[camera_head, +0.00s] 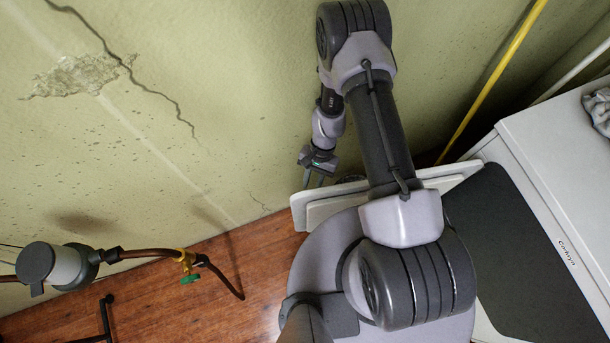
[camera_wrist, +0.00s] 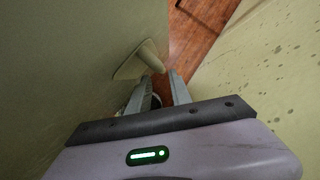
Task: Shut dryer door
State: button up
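The dryer (camera_head: 545,135) is a white box at the right in the head view. Its door (camera_head: 455,178) stands open, seen nearly edge-on as a pale panel reaching left from the dryer, partly hidden behind my arm. My gripper (camera_head: 314,180) is near the door's left free end, on the side toward the green wall. In the wrist view my gripper (camera_wrist: 160,90) has its two fingers apart with nothing clearly held. A pale flat surface (camera_wrist: 70,60), seemingly the door, fills the left there, with a raised handle-like part (camera_wrist: 148,56) just ahead of the fingers. Contact cannot be told.
The cracked green wall (camera_head: 220,90) is close behind my gripper, leaving a narrow gap. A yellow pipe (camera_head: 495,75) runs up the wall near the dryer. A pipe with a green-handled valve (camera_head: 188,265) is at the lower left. Wooden floor (camera_head: 180,310) lies open there.

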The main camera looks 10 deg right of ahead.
jog(key=b+x, duration=0.2)
jog(key=x, duration=0.5)
jog(key=shift+s+f, duration=0.1)
jog(key=shift+f, duration=0.3)
jog(key=shift+a, duration=0.1)
jog(key=shift+c, duration=0.3)
grip_shut()
dwell(0.4)
